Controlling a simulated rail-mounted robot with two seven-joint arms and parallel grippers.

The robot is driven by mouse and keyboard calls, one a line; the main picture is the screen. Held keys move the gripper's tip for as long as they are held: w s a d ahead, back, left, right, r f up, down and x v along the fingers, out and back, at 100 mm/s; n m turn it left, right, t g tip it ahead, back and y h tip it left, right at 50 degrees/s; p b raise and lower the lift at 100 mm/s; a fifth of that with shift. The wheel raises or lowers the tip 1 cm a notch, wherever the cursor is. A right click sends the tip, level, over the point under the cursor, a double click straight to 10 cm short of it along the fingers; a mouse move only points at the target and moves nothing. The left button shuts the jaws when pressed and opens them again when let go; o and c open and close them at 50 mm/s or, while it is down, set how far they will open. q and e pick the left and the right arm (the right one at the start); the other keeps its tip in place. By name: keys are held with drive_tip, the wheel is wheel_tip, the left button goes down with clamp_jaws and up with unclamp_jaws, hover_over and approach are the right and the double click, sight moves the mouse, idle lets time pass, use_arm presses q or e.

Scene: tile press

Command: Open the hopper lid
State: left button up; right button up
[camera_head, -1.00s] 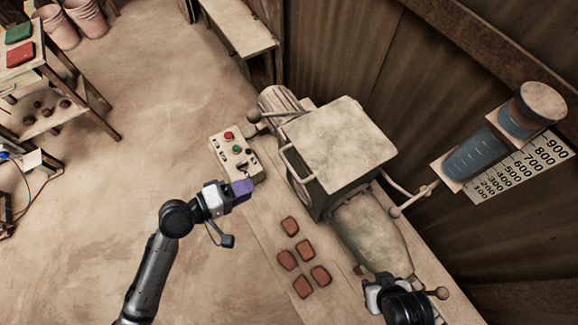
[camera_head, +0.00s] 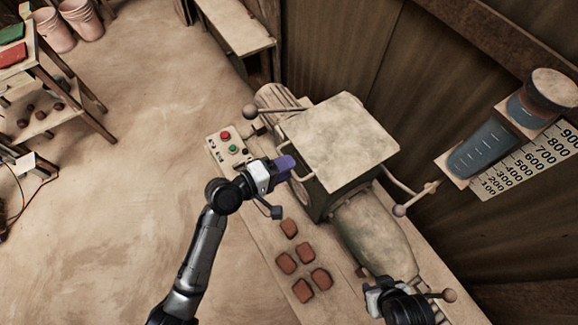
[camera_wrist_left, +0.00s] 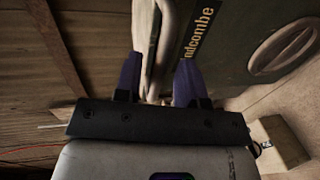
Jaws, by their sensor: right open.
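The hopper lid (camera_head: 342,137) is a pale, worn flat plate lying closed on top of the dark hopper box (camera_head: 335,200). A rail-like handle (camera_head: 298,174) runs along the box's left side. My left gripper (camera_head: 285,166) is at that handle, its purple fingers partly overlapping it in the head view. In the left wrist view my left gripper (camera_wrist_left: 158,80) has its fingers apart, with the pale handle bar (camera_wrist_left: 152,45) showing between and beyond them; contact cannot be told. My right gripper (camera_head: 372,293) is open beside the rounded machine body (camera_head: 375,232).
A control box (camera_head: 228,150) with red and green buttons stands left of the hopper. Several brown tiles (camera_head: 288,228) lie on the bench below it. A ball-ended lever (camera_head: 250,111) sticks out behind the hopper, and another (camera_head: 400,210) on its right. A measuring scale (camera_head: 520,155) is on the wall.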

use_arm(q)
drive_tip(key=shift+w+d+f, duration=0.15)
drive_tip(key=shift+w+d, duration=0.25)
drive_tip(key=shift+d, duration=0.15)
drive_tip(key=shift+c, duration=0.4)
clamp_jaws()
